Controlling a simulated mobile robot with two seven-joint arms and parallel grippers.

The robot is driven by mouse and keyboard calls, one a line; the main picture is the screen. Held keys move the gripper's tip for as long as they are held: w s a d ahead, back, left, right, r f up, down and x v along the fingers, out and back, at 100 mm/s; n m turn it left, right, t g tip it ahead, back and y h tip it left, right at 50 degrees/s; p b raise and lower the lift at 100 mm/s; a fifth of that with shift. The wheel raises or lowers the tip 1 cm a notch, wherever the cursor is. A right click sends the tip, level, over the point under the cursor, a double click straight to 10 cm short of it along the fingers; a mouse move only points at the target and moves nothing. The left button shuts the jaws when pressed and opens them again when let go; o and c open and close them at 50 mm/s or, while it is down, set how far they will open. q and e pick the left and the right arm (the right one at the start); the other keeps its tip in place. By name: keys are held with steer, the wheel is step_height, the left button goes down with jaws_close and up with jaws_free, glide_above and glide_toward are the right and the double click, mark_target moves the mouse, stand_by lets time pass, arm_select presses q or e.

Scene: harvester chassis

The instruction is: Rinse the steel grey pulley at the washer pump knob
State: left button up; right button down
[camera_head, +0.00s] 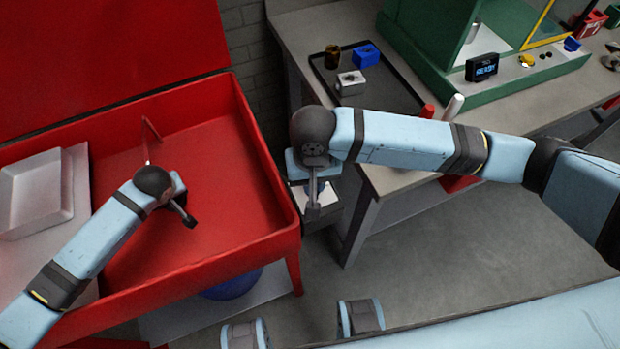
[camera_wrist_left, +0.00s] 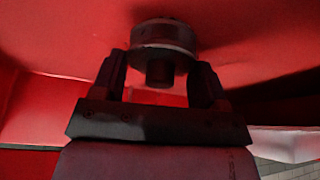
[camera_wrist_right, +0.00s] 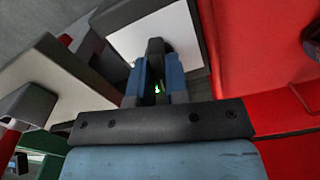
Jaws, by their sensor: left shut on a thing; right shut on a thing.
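The steel grey pulley (camera_wrist_left: 163,38) is a round disc with a narrower hub below it. My left gripper (camera_wrist_left: 160,85) is shut on the hub. In the head view this gripper (camera_head: 188,216) is inside the red washer basin (camera_head: 275,215), above its floor; I cannot make out the pulley there. My right gripper (camera_head: 314,202) is outside the basin's right wall, low beside a dark stand. In the right wrist view it is shut on a dark upright piece (camera_wrist_right: 155,50), which looks like the washer pump knob. A small green light shows between the fingers. The piece is mostly hidden.
A thin red spout (camera_head: 151,130) stands in the basin. A white tray (camera_head: 36,195) is at the left. Right of the basin, a workbench (camera_head: 306,42) carries a dark tray (camera_head: 394,93) with small parts, and a green fixture (camera_head: 435,50). My right arm crosses over the bench.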

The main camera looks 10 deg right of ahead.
steer(key=n, duration=0.3)
steer(key=c, duration=1.1)
jaws_free()
step_height(320, 180, up, 12)
arm_select(q)
steer(key=shift+d, duration=0.1)
